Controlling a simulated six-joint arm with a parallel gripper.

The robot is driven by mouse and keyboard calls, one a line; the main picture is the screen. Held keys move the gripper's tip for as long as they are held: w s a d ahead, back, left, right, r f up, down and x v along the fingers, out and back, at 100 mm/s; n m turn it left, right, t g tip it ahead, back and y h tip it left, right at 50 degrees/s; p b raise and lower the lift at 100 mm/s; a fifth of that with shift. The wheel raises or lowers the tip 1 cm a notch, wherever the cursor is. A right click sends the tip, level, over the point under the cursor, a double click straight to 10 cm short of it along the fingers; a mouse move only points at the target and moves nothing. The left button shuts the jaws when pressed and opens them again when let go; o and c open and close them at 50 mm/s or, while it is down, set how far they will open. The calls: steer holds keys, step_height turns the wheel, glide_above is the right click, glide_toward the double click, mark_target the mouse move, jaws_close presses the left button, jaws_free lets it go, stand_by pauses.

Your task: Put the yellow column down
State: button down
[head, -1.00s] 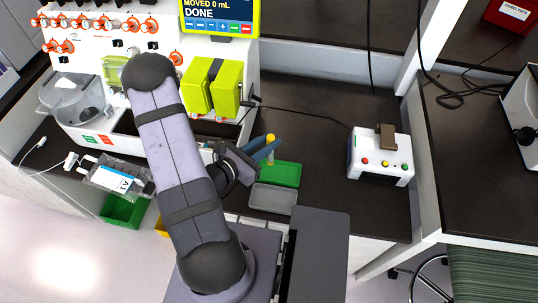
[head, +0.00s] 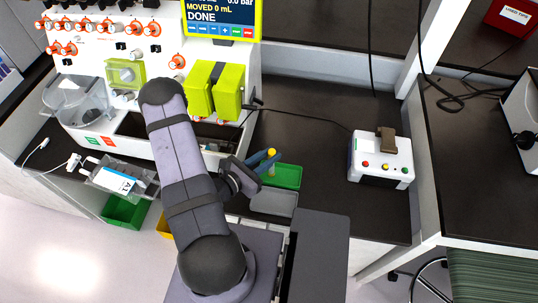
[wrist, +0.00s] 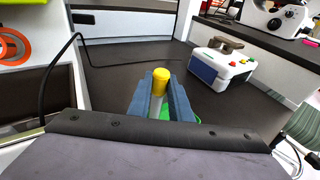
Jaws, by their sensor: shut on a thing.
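The yellow column (head: 271,154) stands upright between the blue fingers of my gripper (head: 264,162), at the green tray (head: 287,176). In the wrist view the yellow top of the column (wrist: 160,78) shows between the two fingertips of my gripper (wrist: 160,92), with a paler part below it. My gripper is shut on the column. The column's lower end is hidden, so I cannot tell whether it touches the tray.
A grey tray (head: 273,201) lies in front of the green tray. A white box with coloured buttons (head: 381,158) stands to the right. The large white machine (head: 110,60) with yellow-green blocks (head: 214,90) is behind. Dark counter between is mostly clear, crossed by a thin cable.

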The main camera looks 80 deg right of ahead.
steer(key=shift+f, duration=0.15)
steer(key=c, duration=2)
jaws_free()
steer(key=o, duration=0.4)
steer(key=shift+r, duration=0.2)
steer(key=shift+w+a, duration=0.35)
steer(key=shift+b+v, duration=1.55)
steer(key=shift+v, duration=3.95)
steer(key=shift+s+r, duration=0.1)
